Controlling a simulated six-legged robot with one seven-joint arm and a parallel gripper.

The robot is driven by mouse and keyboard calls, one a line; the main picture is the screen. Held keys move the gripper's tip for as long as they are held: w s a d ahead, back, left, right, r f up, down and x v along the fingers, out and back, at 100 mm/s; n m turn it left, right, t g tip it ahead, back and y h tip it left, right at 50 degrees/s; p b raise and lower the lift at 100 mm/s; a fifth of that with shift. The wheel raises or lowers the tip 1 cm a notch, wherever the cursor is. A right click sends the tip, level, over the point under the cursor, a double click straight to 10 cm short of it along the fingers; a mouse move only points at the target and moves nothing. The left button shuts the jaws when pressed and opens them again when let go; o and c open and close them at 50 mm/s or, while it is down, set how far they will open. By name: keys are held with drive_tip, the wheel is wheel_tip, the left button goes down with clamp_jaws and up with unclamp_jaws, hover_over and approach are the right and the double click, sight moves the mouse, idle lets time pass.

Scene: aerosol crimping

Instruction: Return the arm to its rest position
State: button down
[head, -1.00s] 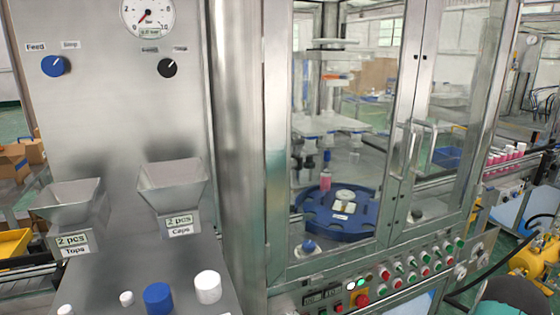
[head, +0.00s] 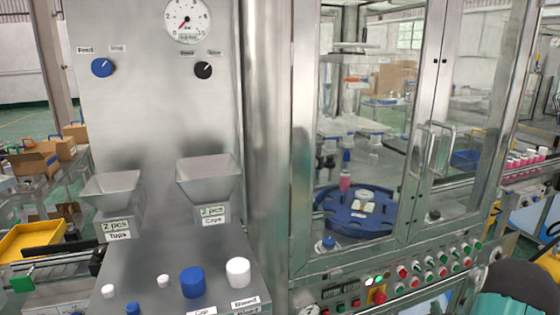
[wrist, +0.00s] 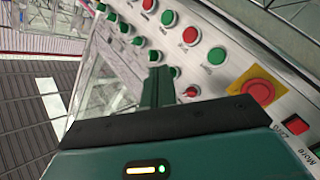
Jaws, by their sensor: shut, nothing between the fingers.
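My gripper (wrist: 160,88) shows in the wrist view as a dark green finger pair pressed together, shut and empty. In that view it is in front of the control panel (wrist: 228,75) with its red and green buttons; I cannot tell whether it touches. In the head view a green and black part of my arm (head: 508,292) shows at the bottom right corner, by the machine's button panel (head: 408,281). The fingers are not visible there.
A glass-doored machine (head: 390,130) holds a blue turntable (head: 352,226). Left of it a steel panel carries two hoppers (head: 112,192) and a sloped shelf with white and blue caps (head: 193,281). A yellow bin (head: 32,240) stands at the far left. A red emergency button (head: 379,295) sits on the panel.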

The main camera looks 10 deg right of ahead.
drive_tip(key=w+a+r+g+y, duration=0.1)
drive_tip(key=w+a+r+y, duration=0.2)
drive_tip(key=w+a+r, duration=0.65)
drive_tip(key=s+a+r+g+y, duration=0.2)
drive_tip(key=s+a+r, duration=0.1)
drive_tip(key=a+r, duration=0.75)
drive_tip(key=s+a+r+m+g+y, duration=0.1)
drive_tip(key=s+a+r, duration=0.2)
drive_tip(key=s+a, duration=0.35)
drive_tip(key=s+a+r+m+g+y, duration=0.1)
drive_tip(key=s+a+r+y, duration=0.15)
drive_tip(key=a, duration=0.75)
drive_tip(key=s+a+g, duration=0.1)
drive_tip(key=s+a, duration=0.3)
drive_tip(key=s, duration=0.3)
drive_tip(key=s+a+r+g+y, duration=0.1)
drive_tip(key=s+a+g, duration=0.1)
drive_tip(key=s+a, duration=0.3)
drive_tip(key=s, duration=0.2)
drive_tip(key=shift+s+r, duration=0.2)
drive_tip(key=shift+s, duration=0.15)
